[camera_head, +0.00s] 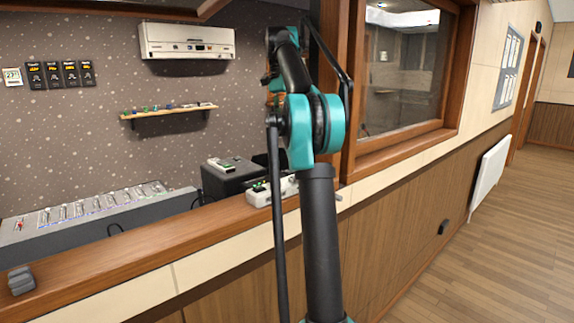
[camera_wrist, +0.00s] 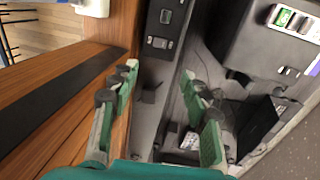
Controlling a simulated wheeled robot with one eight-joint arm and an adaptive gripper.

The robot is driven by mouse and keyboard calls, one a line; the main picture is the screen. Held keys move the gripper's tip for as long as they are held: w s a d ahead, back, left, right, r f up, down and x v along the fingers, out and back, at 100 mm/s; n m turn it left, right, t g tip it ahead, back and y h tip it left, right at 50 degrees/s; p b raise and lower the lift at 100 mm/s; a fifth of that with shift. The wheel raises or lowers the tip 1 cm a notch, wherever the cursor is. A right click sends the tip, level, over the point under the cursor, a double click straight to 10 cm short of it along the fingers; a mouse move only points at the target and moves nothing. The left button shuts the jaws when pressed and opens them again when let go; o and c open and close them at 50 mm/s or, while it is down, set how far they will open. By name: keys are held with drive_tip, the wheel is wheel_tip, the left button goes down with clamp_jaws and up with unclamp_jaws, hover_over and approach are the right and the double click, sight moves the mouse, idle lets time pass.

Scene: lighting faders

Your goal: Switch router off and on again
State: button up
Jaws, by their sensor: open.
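My gripper (camera_wrist: 160,84) is open and empty in the wrist view, its two green and dark fingers spread wide above a narrow dark gap beside the wooden ledge. In the head view the gripper itself is hidden or cannot be made out. A white device (camera_head: 262,194) with green parts sits on the ledge, partly behind my arm; it may be the router, but I cannot tell for sure. A dark panel with small switches or sockets (camera_wrist: 160,42) shows beyond the fingertips. No finger visibly touches anything.
The wooden ledge (camera_head: 130,243) carries a small grey object (camera_head: 21,281) at the left. Behind it are a fader console (camera_head: 95,213) and a dark box (camera_head: 226,177) with a small white device on top. A wooden window frame (camera_head: 403,146) stands right of my arm.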

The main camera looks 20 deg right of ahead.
drive_tip(key=f, duration=0.5)
drive_tip(key=s+f, duration=0.1)
drive_tip(key=f, duration=0.9)
drive_tip(key=shift+s+d, duration=0.3)
drive_tip(key=shift+s, duration=0.1)
drive_tip(key=shift+c, duration=0.5)
